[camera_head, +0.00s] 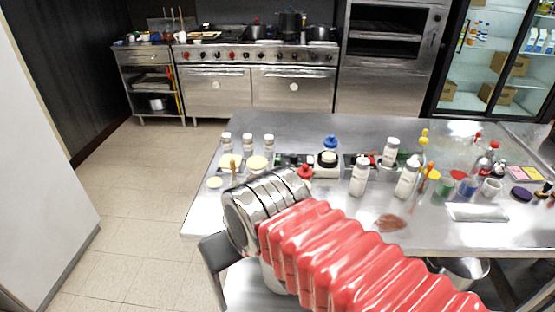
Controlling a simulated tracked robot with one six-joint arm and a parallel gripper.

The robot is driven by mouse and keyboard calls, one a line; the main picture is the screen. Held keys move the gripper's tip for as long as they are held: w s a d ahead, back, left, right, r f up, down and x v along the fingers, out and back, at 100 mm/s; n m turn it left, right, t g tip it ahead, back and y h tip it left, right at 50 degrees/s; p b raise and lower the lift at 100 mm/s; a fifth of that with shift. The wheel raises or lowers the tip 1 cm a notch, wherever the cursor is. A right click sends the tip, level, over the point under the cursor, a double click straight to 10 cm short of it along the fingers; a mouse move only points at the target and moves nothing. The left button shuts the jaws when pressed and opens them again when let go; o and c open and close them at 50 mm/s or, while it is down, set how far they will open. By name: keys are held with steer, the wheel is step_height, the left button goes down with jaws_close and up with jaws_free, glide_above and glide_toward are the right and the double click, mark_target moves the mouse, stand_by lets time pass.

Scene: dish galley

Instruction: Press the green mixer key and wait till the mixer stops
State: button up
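A small white device with a dark round top (328,160) stands on the steel table (330,129), with a blue-topped item just behind it. It may be the mixer; I cannot tell whether it runs. A red knob-like thing (305,172) is left of it. I cannot make out a green key; the arm may hide it. My arm, red bellows with metal rings, reaches from lower right across the table's front left. A dark grey piece at its end, perhaps part of my gripper (220,258), shows at the table's front left corner. Its fingertips cannot be made out.
White bottles (359,177) and small jars (257,164) stand close around the device. Coloured cups (466,187) and a metal tray (477,212) are at the right. A stove (258,78) is at the back. The tiled floor (140,200) at left is clear.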

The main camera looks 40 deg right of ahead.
jaws_close()
stand_by(1.5)
